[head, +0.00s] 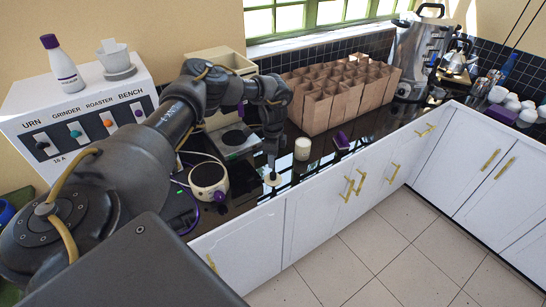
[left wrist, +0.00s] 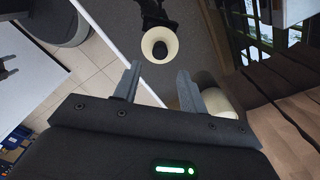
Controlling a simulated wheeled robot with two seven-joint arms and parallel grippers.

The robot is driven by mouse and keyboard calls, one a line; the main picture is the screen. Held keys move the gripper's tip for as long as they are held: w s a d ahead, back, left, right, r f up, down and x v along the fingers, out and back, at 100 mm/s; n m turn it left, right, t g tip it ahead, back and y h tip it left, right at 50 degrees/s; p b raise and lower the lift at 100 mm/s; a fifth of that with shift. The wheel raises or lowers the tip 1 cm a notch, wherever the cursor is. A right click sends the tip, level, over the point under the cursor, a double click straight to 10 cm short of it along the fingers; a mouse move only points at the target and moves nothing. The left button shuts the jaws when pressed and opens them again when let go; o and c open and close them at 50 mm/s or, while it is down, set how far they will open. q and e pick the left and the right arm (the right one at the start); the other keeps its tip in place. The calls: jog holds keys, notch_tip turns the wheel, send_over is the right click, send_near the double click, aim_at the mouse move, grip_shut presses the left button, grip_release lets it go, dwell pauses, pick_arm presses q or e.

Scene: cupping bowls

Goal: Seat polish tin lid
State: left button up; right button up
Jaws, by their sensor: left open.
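A small flat cream disc (head: 273,180), which looks like the lid, lies on the glossy black counter near its front edge. In the left wrist view the cream round piece (left wrist: 147,44) has a dark round middle. A short cream cylinder (head: 302,149), perhaps the tin, stands farther right; it also shows in the left wrist view (left wrist: 222,98), partly behind a finger. My left gripper (head: 271,163) points down over the disc. Its fingers (left wrist: 159,86) are apart with nothing between them. My right gripper is not in view.
Brown paper bags (head: 335,95) stand behind the cylinder. A small purple object (head: 341,140) lies to its right. A round cream device with a purple knob (head: 208,178) and a scale-like box (head: 232,140) sit left of the disc. The counter front drops to white cabinets (head: 320,205).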

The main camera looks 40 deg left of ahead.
aim_at(273, 173)
pick_arm(q)
notch_tip(273, 173, down, 8)
jog(key=b, duration=0.7)
jog(key=shift+r, duration=0.25)
jog(key=shift+c, duration=0.8)
grip_shut()
